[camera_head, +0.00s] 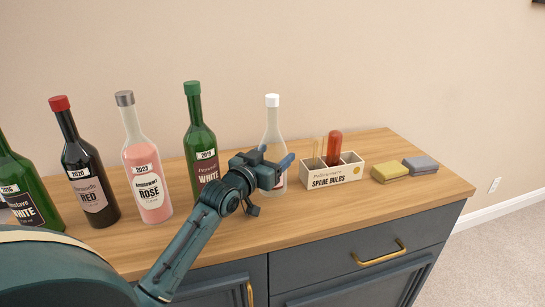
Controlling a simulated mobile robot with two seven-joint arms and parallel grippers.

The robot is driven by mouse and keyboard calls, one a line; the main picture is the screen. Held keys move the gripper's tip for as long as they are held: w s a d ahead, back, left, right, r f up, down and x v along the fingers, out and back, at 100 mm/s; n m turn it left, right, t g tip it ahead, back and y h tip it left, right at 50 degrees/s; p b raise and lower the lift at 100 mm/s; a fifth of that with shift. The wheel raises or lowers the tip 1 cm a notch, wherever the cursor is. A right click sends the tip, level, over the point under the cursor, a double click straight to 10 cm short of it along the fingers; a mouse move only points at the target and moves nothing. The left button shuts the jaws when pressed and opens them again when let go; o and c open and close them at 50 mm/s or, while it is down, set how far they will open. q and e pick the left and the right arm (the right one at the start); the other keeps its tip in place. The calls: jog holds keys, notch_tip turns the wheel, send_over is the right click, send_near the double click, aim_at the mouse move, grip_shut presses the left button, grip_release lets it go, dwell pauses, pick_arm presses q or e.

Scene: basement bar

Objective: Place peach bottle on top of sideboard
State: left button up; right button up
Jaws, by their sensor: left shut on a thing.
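A pale, clear bottle with a white cap, which I take as the peach bottle (273,122), is upright at the back middle of the sideboard (350,206). My left gripper (276,162) is shut on its lower body, with blue fingertips on either side. The gripper hides much of the bottle's lower part. Its base appears at the level of the wooden top, but I cannot tell whether it touches. My right gripper is not in view.
A green bottle (194,130), a pink rosé bottle (146,175), a red-capped dark bottle (85,170) and another green bottle (22,190) stand to the left. A spare bulbs box (332,176), a yellow sponge (391,173) and a grey sponge (421,165) lie to the right.

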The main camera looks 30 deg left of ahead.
pick_arm(q)
jog(key=o, duration=1.2)
jog(key=shift+f, duration=0.1)
jog(key=shift+o, duration=0.2)
jog(key=s, duration=1.2)
jog(key=shift+b, duration=0.3)
